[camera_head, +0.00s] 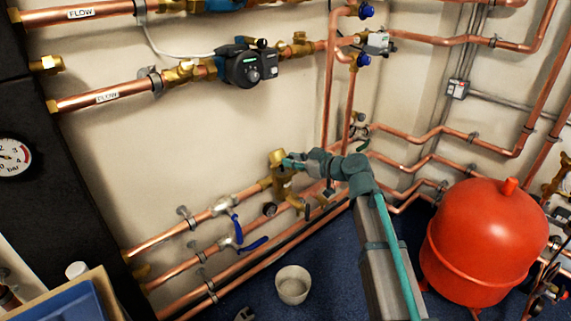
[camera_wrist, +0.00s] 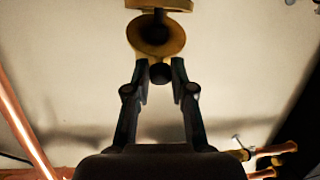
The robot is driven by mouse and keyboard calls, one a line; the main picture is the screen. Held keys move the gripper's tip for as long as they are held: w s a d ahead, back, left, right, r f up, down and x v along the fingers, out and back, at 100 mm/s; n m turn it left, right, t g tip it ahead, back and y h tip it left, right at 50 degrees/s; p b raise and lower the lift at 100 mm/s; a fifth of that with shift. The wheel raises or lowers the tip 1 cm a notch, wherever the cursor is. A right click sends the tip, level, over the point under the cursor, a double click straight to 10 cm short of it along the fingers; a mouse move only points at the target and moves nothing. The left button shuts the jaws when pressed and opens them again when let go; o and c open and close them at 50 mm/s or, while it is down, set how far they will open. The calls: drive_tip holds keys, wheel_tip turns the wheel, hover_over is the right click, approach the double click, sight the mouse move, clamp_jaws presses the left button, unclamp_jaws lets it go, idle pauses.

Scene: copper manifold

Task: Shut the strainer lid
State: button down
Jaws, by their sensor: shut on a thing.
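The brass strainer (camera_head: 284,188) sits on the upper of the low copper pipes in the head view. A round brass lid (camera_head: 277,157) shows at its top; it also fills the upper middle of the wrist view (camera_wrist: 145,38), with a dark centre. My gripper (camera_head: 290,163) reaches it from the right. In the wrist view my gripper (camera_wrist: 160,76) has its two fingers either side of a small dark round knob (camera_wrist: 160,73) just below the brass disc, and is shut on it. The fingers partly hide the lid in the head view, so I cannot tell how far it stands open.
Blue-handled valves (camera_head: 237,229) sit on the low pipes to the left. A red expansion tank (camera_head: 487,240) stands to the right of my arm. A pale bucket (camera_head: 293,285) is on the blue floor. A pump (camera_head: 250,66) hangs above, and vertical copper pipes (camera_head: 329,100) rise behind.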

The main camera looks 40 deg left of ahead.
sight(288, 177)
drive_tip(key=shift+s+d+f+b, duration=0.1)
drive_tip(key=shift+d+f+b, duration=0.2)
drive_tip(key=shift+f+b, duration=0.55)
drive_tip(key=shift+s+d+f+b, duration=0.1)
drive_tip(key=shift+d+f+b, duration=0.2)
drive_tip(key=shift+f+b, duration=0.55)
drive_tip(key=shift+s+d+f+b, duration=0.1)
drive_tip(key=shift+d+f+b, duration=0.2)
drive_tip(key=shift+f+b, duration=0.5)
drive_tip(key=shift+f, duration=0.3)
drive_tip(key=c, duration=1.1)
unclamp_jaws()
drive_tip(key=shift+s+a, duration=0.1)
drive_tip(key=shift+a, duration=0.1)
drive_tip(key=shift+o, duration=0.4)
drive_tip(key=shift+d+r, duration=0.1)
drive_tip(key=shift+d, duration=0.05)
